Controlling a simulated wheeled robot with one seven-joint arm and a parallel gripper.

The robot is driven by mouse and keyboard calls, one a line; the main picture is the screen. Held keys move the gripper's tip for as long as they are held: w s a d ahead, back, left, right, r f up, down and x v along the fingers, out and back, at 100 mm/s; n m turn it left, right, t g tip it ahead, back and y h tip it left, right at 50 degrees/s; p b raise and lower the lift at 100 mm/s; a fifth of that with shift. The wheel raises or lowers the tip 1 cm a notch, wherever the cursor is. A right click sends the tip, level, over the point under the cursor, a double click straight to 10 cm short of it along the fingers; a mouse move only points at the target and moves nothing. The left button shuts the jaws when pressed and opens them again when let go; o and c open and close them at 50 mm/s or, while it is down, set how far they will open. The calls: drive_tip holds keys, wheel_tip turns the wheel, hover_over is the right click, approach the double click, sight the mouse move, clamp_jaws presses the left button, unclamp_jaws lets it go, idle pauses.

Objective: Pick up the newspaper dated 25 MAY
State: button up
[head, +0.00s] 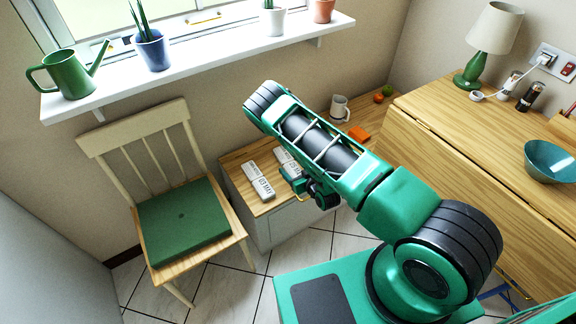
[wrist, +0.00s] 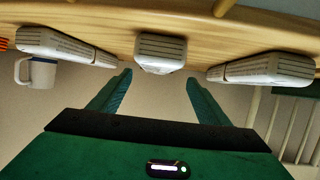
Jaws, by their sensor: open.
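Three folded grey-white newspapers lie in a row on the wooden cabinet top. In the head view the left newspaper (head: 259,181) shows a date ending in MAY, its number too small to read surely. Another newspaper (head: 284,158) is partly behind my arm. The wrist view shows the middle newspaper (wrist: 160,53) end-on, with one newspaper (wrist: 65,46) to its left and one (wrist: 264,70) to its right; no dates are legible there. My gripper (wrist: 157,79) is open and empty, its fingertips pointing towards the middle newspaper's near end. In the head view my gripper is largely hidden.
A white mug (head: 339,108), an orange block (head: 359,133) and fruit (head: 379,97) stand farther back on the cabinet (head: 234,166). A chair with a green cushion (head: 180,224) is left. A wooden table (head: 440,130) is right. The windowsill (head: 215,48) holds pots and a watering can.

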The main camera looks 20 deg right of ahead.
sight(290, 163)
drive_tip(key=shift+x, duration=1)
drive_tip(key=shift+d+x, duration=0.15)
drive_tip(key=shift+x, duration=1.15)
drive_tip(key=shift+d+x, duration=0.2)
drive_tip(key=shift+x, duration=1.1)
drive_tip(key=shift+f, duration=0.15)
drive_tip(key=c, duration=1.2)
